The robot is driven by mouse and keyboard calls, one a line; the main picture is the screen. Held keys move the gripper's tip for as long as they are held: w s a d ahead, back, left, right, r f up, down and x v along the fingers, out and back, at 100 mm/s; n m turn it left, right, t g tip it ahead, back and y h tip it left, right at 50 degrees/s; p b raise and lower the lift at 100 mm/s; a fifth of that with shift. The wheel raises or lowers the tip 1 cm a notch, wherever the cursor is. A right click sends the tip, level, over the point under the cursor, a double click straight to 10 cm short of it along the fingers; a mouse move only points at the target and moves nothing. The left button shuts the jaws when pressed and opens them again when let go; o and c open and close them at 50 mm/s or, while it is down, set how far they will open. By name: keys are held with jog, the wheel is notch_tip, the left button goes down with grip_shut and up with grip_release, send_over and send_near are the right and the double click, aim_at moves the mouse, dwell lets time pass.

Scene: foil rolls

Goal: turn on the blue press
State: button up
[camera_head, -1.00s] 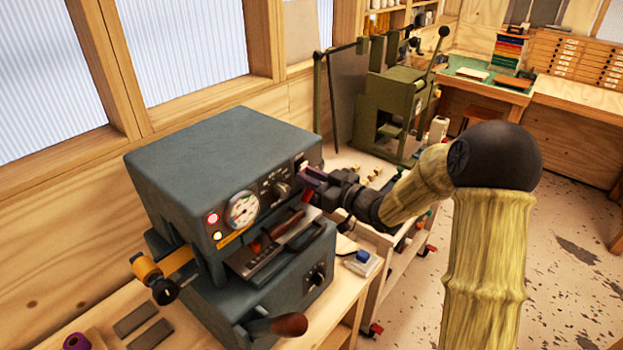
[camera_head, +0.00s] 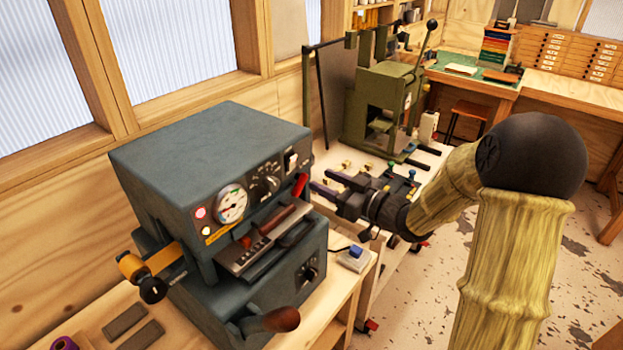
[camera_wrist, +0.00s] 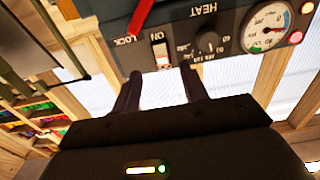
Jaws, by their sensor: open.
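The blue press (camera_head: 205,150) is a dark blue-grey box on the wooden bench, with a gauge (camera_head: 232,203), a heat knob (camera_head: 271,183) and two lamps at its front. Its small rocker switch (camera_head: 291,161) sits at the panel's upper right. In the wrist view the switch (camera_wrist: 162,55) shows under the word ON, with a white part and a reddish part. My gripper (camera_head: 318,190) is open and empty, to the right of the panel and apart from it. In the wrist view its fingertips (camera_wrist: 160,75) straddle the switch's line, short of it.
A red lock lever (camera_head: 300,185) stands close by the switch. A wooden-handled tray (camera_head: 265,245) juts from the press front. A small blue-buttoned box (camera_head: 354,254) lies on the bench. A green machine (camera_head: 385,105) stands behind my gripper.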

jog(key=b+v, duration=0.1)
jog(key=v, duration=0.8)
jog(key=shift+s+d+b, duration=0.2)
jog(key=shift+s+b, duration=0.05)
jog(key=shift+b, duration=0.05)
jog(key=shift+w+f, duration=0.1)
jog(key=d+f+m+h, duration=0.5)
jog(key=f+m+h, duration=0.25)
jog(key=h, duration=0.55)
jog(key=s+f+m+g, duration=0.1)
jog(key=s+f+g, duration=0.1)
jog(key=s, duration=0.3)
jog(key=s+a+f+m+g, duration=0.1)
jog(key=s+f+g, duration=0.1)
jog(key=s, duration=0.3)
jog(key=s+f+m+g+h, duration=0.1)
jog(key=s+f+g, duration=0.1)
jog(key=s+g, duration=0.2)
jog(key=shift+s+a, duration=0.2)
jog(key=shift+s, duration=0.85)
